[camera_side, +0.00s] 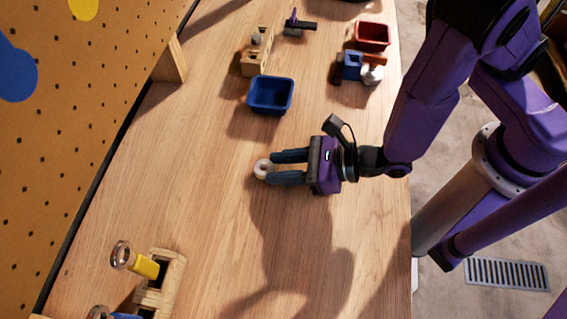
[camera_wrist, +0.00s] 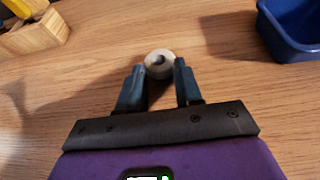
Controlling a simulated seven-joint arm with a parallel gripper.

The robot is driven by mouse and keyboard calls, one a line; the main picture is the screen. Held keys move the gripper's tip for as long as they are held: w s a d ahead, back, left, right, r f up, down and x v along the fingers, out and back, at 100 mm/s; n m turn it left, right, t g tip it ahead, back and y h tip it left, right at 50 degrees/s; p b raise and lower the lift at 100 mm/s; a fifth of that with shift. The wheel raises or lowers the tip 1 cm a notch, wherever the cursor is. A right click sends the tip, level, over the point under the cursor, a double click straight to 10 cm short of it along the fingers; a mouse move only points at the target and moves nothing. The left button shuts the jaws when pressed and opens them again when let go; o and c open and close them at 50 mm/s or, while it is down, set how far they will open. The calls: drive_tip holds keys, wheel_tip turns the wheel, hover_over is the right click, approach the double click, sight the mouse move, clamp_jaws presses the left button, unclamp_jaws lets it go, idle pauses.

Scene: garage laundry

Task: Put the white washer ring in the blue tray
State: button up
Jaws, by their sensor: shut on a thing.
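The white washer ring (camera_side: 263,168) is between the fingertips of my gripper (camera_side: 272,168) in the side view. My gripper is shut on it. In the wrist view the ring (camera_wrist: 159,64) shows between the two dark fingertips (camera_wrist: 160,72), its hole facing the camera. How far the ring is above the table is hard to tell. The blue tray (camera_side: 289,96) stands on the table above the gripper in the side view and looks empty. Its corner shows at the upper right of the wrist view (camera_wrist: 274,30), apart from the ring.
A red tray (camera_side: 372,37) and a blue block with a clamp-like part (camera_side: 352,66) stand beyond the blue tray. A wooden holder (camera_side: 257,55) is beside it. Another wooden holder (camera_side: 172,268) with a yellow-handled tool (camera_side: 143,265) stands lower left. The wood between ring and tray is clear.

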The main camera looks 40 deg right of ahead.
drive_tip(key=shift+f, duration=0.35)
